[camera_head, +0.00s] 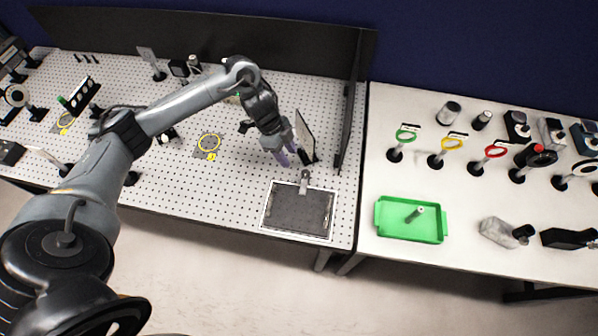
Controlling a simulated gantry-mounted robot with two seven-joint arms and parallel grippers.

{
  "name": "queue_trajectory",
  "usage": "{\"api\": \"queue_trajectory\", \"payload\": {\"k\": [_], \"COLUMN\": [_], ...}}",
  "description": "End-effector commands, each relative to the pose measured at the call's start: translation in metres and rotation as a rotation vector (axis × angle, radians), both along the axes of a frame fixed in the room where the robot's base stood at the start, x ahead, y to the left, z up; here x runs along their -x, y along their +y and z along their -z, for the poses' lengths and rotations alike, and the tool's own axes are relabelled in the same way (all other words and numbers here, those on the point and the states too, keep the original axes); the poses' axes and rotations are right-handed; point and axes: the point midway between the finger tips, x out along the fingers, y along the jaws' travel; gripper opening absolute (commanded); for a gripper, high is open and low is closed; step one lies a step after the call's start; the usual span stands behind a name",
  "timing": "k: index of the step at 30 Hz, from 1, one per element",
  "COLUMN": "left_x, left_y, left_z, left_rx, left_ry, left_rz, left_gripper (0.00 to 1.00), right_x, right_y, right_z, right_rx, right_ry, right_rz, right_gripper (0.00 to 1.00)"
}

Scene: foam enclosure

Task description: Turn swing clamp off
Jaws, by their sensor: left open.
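A small grey upright part, which looks like the swing clamp (304,182), stands at the back edge of a dark square plate with a white border (298,212) on the perforated table. My left gripper (290,156) reaches in from the left and points down just behind and left of the clamp. Its two purple-tinted fingers are apart with nothing seen between them. It looks apart from the clamp, though the exact gap is hard to tell. The clamp's lever position is too small to read. My right gripper is not in view.
A thin upright panel (306,136) stands right beside my left gripper. A tall black wall (350,115) closes the table's right side. Another table holds a green tray (385,223) and several ring-topped posts. The perforated surface left of the plate is clear.

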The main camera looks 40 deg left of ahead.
Motion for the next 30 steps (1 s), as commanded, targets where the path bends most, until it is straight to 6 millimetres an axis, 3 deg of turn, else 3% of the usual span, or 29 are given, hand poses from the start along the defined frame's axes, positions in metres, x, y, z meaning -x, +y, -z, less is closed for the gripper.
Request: {"api": "queue_trajectory", "payload": {"k": [3,7,21,30], "left_x": [-0.012,-0.016,-0.025,-0.029], "left_y": [0.001,-0.003,-0.030,-0.037], "left_z": [-0.007,0.000,0.066,0.086], "left_rx": [-0.002,-0.002,-0.002,-0.002], "left_ry": [-0.032,-0.039,-0.037,-0.040], "left_rz": [-0.002,-0.001,-0.001,0.000], "left_gripper": [0.44,0.44,0.44,0.44], "right_x": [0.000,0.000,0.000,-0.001], "right_y": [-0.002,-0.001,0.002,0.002], "right_z": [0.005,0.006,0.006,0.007], "right_rx": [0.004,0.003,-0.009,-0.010], "right_ry": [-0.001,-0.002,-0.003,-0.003], "right_rz": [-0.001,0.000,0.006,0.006], "right_gripper": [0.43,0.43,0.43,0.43]}}
